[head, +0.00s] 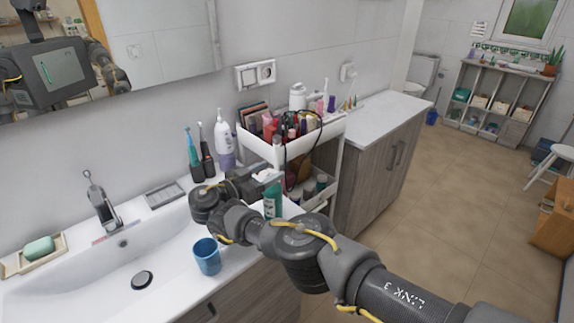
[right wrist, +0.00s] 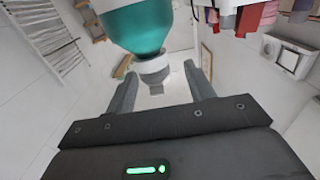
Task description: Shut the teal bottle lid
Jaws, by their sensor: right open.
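The teal bottle (head: 272,203) stands at the sink counter's right end, beside the cart, in the head view. My right gripper (head: 266,180) is at its top, and its dark fingers partly hide the pale lid area. In the right wrist view, the teal bottle (right wrist: 138,25) fills the top centre, and its pale lid (right wrist: 153,68) points down between the fingertips. My right gripper (right wrist: 160,78) is open there, with a finger on each side of the lid and gaps showing. I cannot tell how far open the lid is. My left gripper is not in view.
The white cart (head: 326,133) with several cosmetics is just behind the bottle. Two electric toothbrushes (head: 206,155) and a white-purple bottle (head: 224,145) stand left of it. A blue cup (head: 207,257) is on the sink's near rim.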

